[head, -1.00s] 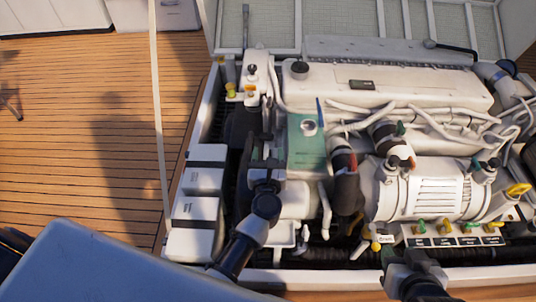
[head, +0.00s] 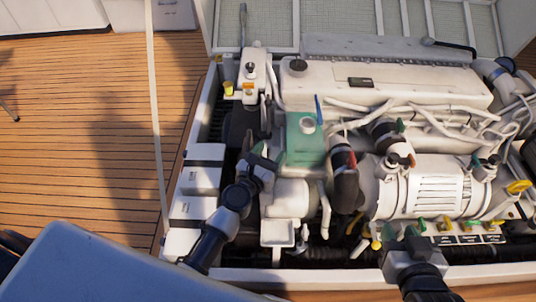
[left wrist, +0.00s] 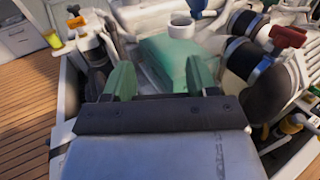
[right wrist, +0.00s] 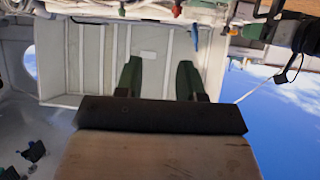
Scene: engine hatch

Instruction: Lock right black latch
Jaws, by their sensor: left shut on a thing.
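I cannot clearly pick out the right black latch. Small dark fittings (head: 484,162) sit on the upper right of the white cylindrical housing (head: 440,190) in the head view. My left gripper (head: 264,160) is beside the green box (head: 304,150). In the left wrist view its green fingers (left wrist: 158,75) stand apart with the green box (left wrist: 165,58) behind them; what it grips is not clear. My right gripper (head: 410,238) is in front of the housing's lower edge. Its fingers (right wrist: 158,75) are apart and empty in the right wrist view.
Hoses and pipes (head: 345,185) crowd the engine. Yellow, green and red handles (head: 445,224) stand above a labelled strip near my right gripper. White boxes with black straps (head: 200,180) line the left side of the bay.

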